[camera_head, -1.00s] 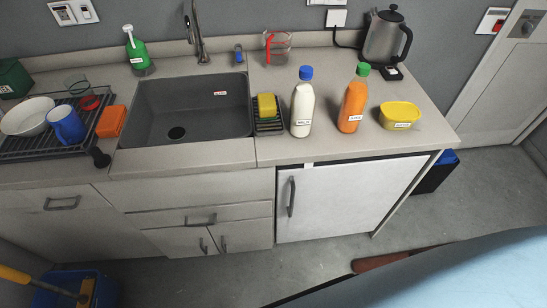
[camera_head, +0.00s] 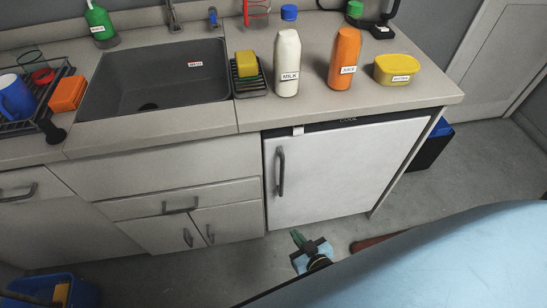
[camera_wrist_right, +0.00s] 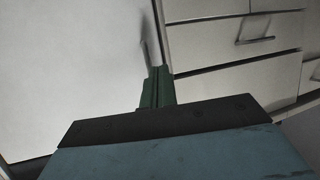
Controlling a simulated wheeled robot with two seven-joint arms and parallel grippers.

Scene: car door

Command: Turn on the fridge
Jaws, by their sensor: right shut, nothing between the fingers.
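The white fridge (camera_head: 345,172) stands under the counter in the head view, its door shut. A dark vertical handle (camera_head: 281,172) is on the door's left side. A dark strip with the word COOL (camera_head: 348,120) runs above the door, with a small white piece (camera_head: 298,130) at its left end. My right gripper (camera_head: 297,236) is low in front of the fridge, fingers shut and empty. In the right wrist view the shut green fingers (camera_wrist_right: 158,88) point toward the pale door (camera_wrist_right: 70,65), with the handle (camera_wrist_right: 146,58) just beyond them. My left gripper is not in view.
Milk (camera_head: 287,65), juice (camera_head: 345,58) and a yellow tub (camera_head: 397,69) stand on the counter (camera_head: 300,112) above the fridge. Drawers and cupboards (camera_head: 180,203) are to its left. A light blue surface (camera_head: 450,250) fills the lower right.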

